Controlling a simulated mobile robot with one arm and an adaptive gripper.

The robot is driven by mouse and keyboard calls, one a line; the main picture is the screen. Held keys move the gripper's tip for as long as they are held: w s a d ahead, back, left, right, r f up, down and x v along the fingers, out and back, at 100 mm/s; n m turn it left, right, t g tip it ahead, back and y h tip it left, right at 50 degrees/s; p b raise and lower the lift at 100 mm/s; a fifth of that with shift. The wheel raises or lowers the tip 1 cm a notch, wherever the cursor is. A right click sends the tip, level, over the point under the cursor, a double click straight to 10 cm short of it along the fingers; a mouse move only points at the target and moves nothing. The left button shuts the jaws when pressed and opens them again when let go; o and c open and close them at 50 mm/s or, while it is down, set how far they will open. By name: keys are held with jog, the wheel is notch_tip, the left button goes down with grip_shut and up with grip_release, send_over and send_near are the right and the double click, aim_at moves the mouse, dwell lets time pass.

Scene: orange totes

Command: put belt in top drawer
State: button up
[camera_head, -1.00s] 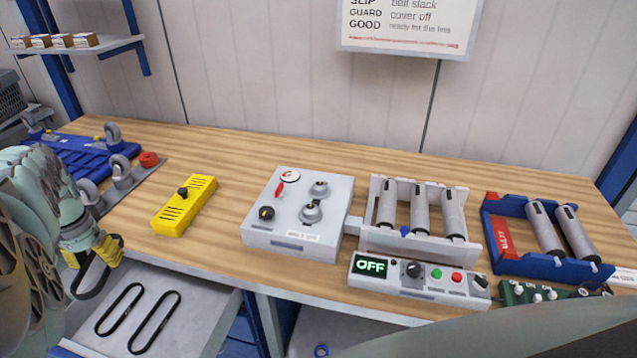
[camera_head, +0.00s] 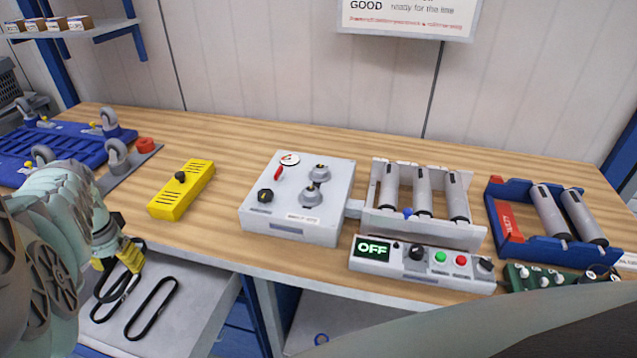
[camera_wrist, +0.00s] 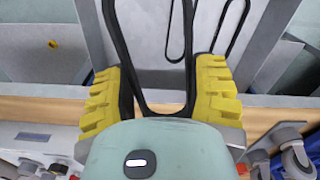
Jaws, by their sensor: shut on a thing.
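My gripper (camera_head: 120,256) is at the left, in front of the bench edge and over the open drawer (camera_head: 187,288). Its yellow fingers, also in the wrist view (camera_wrist: 165,92), are shut on a black belt (camera_wrist: 122,35), a narrow loop that hangs from them. In the head view the held belt (camera_head: 127,284) hangs over the drawer; I cannot tell whether it touches the drawer floor. Another black belt loop (camera_head: 152,308) lies flat in the drawer, right of the held one. A further loop in the drawer is partly hidden behind my gripper and the held belt.
The bench top (camera_head: 230,170) holds a yellow cover (camera_head: 182,190), a grey box with knobs (camera_head: 297,200), a roller unit (camera_head: 423,205), an OFF control panel (camera_head: 420,265) and a blue reject tray (camera_head: 550,222). A blue wheeled rack (camera_head: 60,145) stands back left.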

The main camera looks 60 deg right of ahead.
jog(key=s+d+f+m+b, duration=0.1)
jog(key=s+d+f+b, duration=0.2)
jog(key=f, duration=0.5)
jog(key=s+d+f+m+b, duration=0.1)
jog(key=s+f+m+b, duration=0.1)
jog(key=s+f+b, duration=0.45)
jog(key=b, duration=0.4)
send_over(188, 329)
jog(key=shift+d+f, duration=0.15)
jog(key=shift+f, duration=3.2)
jog(key=shift+f, duration=0.1)
jog(key=shift+f+b, duration=1.25)
jog(key=shift+f, duration=0.2)
jog(key=shift+f+b, duration=0.3)
jog(key=shift+b, duration=0.05)
jog(key=o, duration=1.1)
jog(key=shift+r, duration=0.2)
jog(key=shift+r+p, duration=3.4)
jog(key=shift+p, duration=0.2)
